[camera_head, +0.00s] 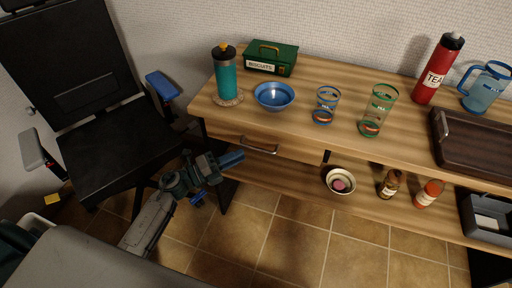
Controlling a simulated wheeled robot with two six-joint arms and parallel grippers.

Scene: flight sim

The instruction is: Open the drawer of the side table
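The wooden side table (320,72) runs along the wall from the middle to the right. Its drawer front (220,134) is under the left part of the top and looks shut, flush with the table edge. A metal bar handle (259,147) is on the drawer front. My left gripper (232,159) is in front of the table's left end, left of the handle and apart from it. Its blue fingertips point right toward the table, and I see nothing held. The gap between the fingers cannot be made out. My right gripper is out of view.
On the table are a teal bottle (226,77), a blue bowl (274,96), a biscuit tin (270,58), two glasses and a tray (476,146). The lower shelf holds a bowl (339,181) and bottles. A black chair (95,140) stands left. Tiled floor in front is clear.

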